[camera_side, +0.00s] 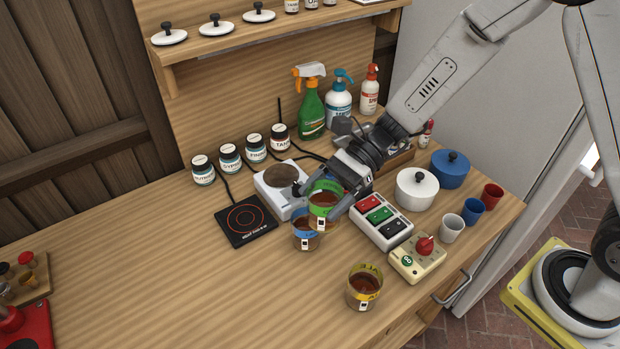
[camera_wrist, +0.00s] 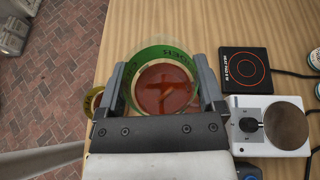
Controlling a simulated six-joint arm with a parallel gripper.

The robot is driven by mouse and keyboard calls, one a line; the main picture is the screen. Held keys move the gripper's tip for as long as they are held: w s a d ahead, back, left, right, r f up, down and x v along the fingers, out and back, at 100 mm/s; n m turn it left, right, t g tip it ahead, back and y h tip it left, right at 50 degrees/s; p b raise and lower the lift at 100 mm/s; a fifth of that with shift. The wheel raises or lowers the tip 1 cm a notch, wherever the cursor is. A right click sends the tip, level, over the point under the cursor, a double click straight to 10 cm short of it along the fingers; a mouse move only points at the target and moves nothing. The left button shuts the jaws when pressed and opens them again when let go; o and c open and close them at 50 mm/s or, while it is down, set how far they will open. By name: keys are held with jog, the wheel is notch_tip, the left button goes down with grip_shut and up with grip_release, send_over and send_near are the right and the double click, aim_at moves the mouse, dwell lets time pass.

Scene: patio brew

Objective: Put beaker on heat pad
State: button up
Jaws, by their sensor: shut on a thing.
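My gripper (camera_side: 325,203) is shut on a green-banded beaker (camera_side: 322,216) of red-brown liquid. In the wrist view the green-banded beaker (camera_wrist: 164,54) sits between both fingers (camera_wrist: 164,88). It looks upright and seems to be above the table, though its height is hard to tell. The black heat pad (camera_side: 238,236) with a red ring lies bare, left of the held beaker; the heat pad (camera_wrist: 231,72) is to the right in the wrist view. A blue-banded beaker (camera_side: 306,241) stands just below the held one in the side view, partly overlapped by it. A yellow-banded beaker (camera_side: 365,295) stands nearer the front.
A white plate device with a round top (camera_side: 281,178) stands beside the pad, close to my gripper. A switch box (camera_side: 381,222) and a red-knob box (camera_side: 417,260) are to the right. Several jars (camera_side: 229,160) and bottles (camera_side: 311,115) stand behind.

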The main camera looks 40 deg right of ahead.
jog(key=w+a+r+m+t, duration=0.3)
jog(key=w, duration=0.1)
jog(key=shift+w+t, duration=0.15)
jog(key=shift+t, duration=0.25)
send_over(245, 218)
notch_tip(245, 218, down, 9)
jog(key=shift+s, duration=0.2)
dwell(0.4)
jog(key=shift+f, duration=0.2)
jog(key=shift+w+f, duration=0.2)
jog(key=shift+f, duration=1.55)
